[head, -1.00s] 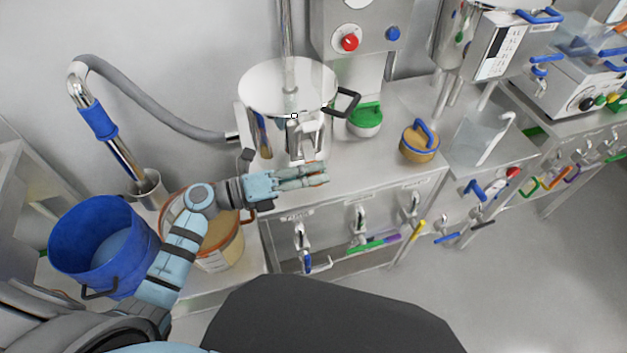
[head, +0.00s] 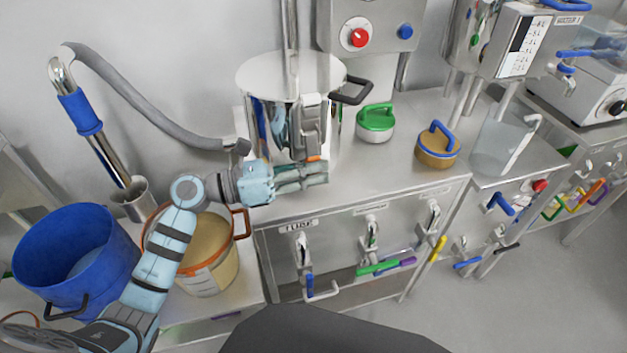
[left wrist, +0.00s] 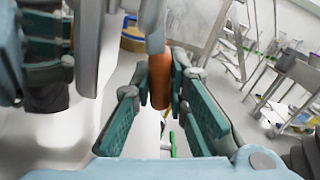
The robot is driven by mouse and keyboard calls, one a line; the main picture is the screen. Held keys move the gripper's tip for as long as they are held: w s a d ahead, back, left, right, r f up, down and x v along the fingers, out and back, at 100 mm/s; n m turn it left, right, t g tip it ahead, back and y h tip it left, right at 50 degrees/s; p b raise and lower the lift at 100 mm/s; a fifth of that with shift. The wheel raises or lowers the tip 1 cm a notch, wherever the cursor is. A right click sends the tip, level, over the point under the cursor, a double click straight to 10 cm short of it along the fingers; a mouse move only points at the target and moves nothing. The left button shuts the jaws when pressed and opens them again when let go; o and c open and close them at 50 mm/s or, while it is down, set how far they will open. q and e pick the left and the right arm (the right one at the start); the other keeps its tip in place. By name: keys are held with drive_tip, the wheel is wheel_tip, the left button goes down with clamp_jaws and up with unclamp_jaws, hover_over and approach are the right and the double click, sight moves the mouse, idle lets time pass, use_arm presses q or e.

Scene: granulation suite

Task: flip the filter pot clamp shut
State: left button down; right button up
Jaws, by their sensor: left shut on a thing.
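The filter pot (head: 341,115) is a shiny steel drum with a flat round lid and a black side handle, standing on the steel bench. Its clamp (head: 307,125) is a grey metal lever on the pot's front, hanging down to an orange tip. My left gripper (head: 314,172) is at the lower end of the lever, in front of the pot. In the left wrist view, the orange clamp tip (left wrist: 160,80) lies between the green-padded fingers of my left gripper (left wrist: 158,92), which is shut on it. My right gripper is out of view.
A blue bucket (head: 75,245) and a tub of tan powder (head: 215,265) stand left of the bench. A green-lidded jar (head: 375,128) and a tan container with a blue handle (head: 438,150) stand right of the pot. Valves line the bench front (head: 400,250).

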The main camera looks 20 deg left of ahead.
use_arm(q)
drive_tip(key=shift+f, duration=0.15)
drive_tip(key=shift+w, duration=0.1)
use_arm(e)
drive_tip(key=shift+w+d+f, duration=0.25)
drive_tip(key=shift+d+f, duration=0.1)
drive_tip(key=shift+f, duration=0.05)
use_arm(q)
drive_tip(key=shift+m, duration=0.3)
drive_tip(key=shift+a, duration=0.1)
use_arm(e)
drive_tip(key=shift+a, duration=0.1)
use_arm(q)
drive_tip(key=c, duration=1.6)
unclamp_jaws()
drive_tip(key=shift+o, duration=0.2)
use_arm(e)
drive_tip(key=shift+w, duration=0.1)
use_arm(q)
drive_tip(key=v, duration=1.2)
